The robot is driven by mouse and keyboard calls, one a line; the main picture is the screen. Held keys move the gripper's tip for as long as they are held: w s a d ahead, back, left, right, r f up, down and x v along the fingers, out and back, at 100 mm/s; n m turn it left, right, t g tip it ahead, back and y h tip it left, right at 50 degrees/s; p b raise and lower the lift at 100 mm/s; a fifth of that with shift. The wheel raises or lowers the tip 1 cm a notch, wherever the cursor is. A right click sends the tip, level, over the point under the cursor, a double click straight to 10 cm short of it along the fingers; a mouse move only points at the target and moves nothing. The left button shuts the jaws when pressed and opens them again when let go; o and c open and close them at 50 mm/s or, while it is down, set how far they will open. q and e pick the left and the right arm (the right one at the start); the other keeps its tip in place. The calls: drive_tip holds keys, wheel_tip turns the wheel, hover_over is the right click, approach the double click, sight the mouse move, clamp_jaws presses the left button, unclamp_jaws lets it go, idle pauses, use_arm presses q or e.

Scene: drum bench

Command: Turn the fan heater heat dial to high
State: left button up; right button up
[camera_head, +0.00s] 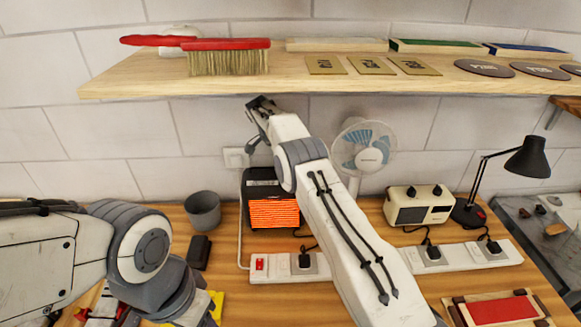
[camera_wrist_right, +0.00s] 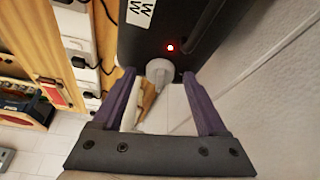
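The fan heater (camera_head: 273,213) is a dark box with a glowing orange grille, standing on the bench behind a white power strip. In the right wrist view its black face (camera_wrist_right: 152,40) carries a lit red light (camera_wrist_right: 170,47), a white label and a pale round dial (camera_wrist_right: 160,71). My right gripper (camera_wrist_right: 158,82) is open, its purple fingers either side of the dial, with visible gaps. The dial's setting cannot be read. In the head view my right arm reaches across and partly hides the heater. My left arm is at lower left; its fingers are not visible.
A wooden shelf (camera_head: 150,82) with a red brush (camera_head: 228,57) hangs above my right arm. A white fan (camera_head: 363,150) and a cream radio (camera_head: 418,206) stand to the right. A grey cup (camera_head: 203,210) stands left of the heater. Power strips (camera_head: 459,256) line the bench.

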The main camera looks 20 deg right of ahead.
drive_tip(key=shift+a+r, duration=0.1)
drive_tip(key=shift+r, duration=0.15)
drive_tip(key=v, duration=0.2)
drive_tip(key=shift+w+a+r, duration=0.1)
drive_tip(key=shift+a+r, duration=0.05)
drive_tip(key=shift+r, duration=0.2)
drive_tip(key=p+v, duration=0.2)
drive_tip(key=v, duration=0.1)
drive_tip(key=shift+r+p, duration=0.25)
drive_tip(key=shift+p, duration=0.05)
drive_tip(key=shift+a+r+p, duration=0.2)
drive_tip(key=shift+r+p, duration=0.15)
drive_tip(key=shift+p, duration=0.3)
